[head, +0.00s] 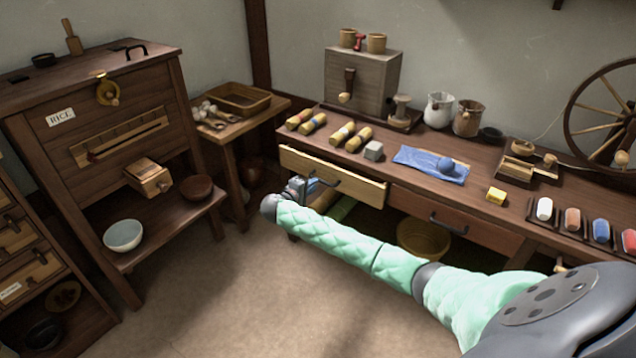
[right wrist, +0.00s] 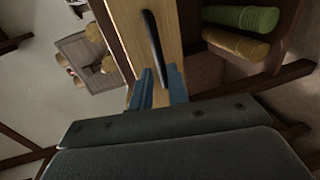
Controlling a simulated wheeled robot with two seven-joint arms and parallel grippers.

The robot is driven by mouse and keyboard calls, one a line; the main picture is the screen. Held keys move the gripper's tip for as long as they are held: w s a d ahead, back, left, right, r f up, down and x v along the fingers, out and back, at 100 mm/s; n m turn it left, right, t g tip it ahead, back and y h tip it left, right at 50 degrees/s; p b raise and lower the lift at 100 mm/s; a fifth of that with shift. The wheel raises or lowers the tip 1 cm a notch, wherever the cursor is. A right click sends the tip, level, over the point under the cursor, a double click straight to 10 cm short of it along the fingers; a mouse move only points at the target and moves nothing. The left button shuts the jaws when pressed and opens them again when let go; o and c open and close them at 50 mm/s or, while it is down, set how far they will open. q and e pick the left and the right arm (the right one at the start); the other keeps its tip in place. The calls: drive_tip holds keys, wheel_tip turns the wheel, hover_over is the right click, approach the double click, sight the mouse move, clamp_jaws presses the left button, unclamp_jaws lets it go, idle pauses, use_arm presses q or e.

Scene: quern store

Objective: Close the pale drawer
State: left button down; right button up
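The pale drawer (head: 350,188) is at the left end of the long bench, and its front stands out from the bench's front edge. Its dark bar handle (head: 326,183) is on the front face. My right gripper (head: 312,187) is at that handle, its arm reaching in from the lower right. In the right wrist view, the pale drawer front (right wrist: 128,35) and the black handle (right wrist: 153,48) fill the upper middle. The blue fingers of my right gripper (right wrist: 161,85) are apart, one on each side of the handle's near end, and contact is unclear. My left gripper is out of view.
A darker drawer (head: 455,220) with its own handle sits right of the pale one. Green and yellow rolls (right wrist: 240,18) lie below the pale drawer. A round basket (head: 424,238) is under the bench. The floor (head: 240,285) in front is clear.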

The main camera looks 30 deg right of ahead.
sight(320, 181)
drive_tip(key=shift+x, duration=2.9)
clamp_jaws()
